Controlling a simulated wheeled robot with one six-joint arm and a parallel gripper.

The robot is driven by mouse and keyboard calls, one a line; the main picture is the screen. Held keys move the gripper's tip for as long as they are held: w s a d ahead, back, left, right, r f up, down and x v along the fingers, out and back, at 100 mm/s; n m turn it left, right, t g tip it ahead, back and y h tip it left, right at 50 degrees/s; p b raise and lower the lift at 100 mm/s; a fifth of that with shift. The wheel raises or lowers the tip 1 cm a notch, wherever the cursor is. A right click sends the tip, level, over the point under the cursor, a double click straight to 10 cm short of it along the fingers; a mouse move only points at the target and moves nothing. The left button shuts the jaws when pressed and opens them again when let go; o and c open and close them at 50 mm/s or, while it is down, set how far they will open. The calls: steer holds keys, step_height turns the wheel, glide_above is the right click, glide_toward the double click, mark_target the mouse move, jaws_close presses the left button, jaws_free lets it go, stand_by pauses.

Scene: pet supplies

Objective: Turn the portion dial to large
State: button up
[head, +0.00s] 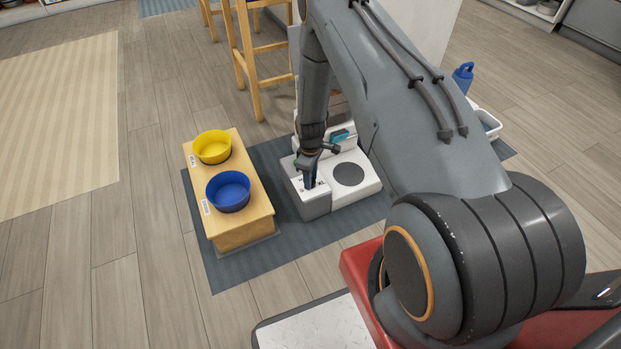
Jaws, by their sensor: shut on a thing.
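A white feeder unit (317,207) stands on the grey-blue mat, with a round dark pad (349,174) on its right part. My gripper (309,184) points down onto the top of its left part and is shut on the portion dial there. The dial is mostly hidden behind the dark fingers. Small dark marks show on the white top around the fingers, too small to read, so I cannot tell the dial's setting.
A wooden stand (243,226) left of the feeder holds a yellow bowl (213,147) and a blue bowl (228,191). The mat (282,252) is bare in front. A wooden stool (246,60) stands behind.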

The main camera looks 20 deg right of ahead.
steer(key=o, duration=1)
step_height(320, 180, up, 8)
steer(key=shift+f+p, duration=0.1)
steer(key=shift+p, duration=0.9)
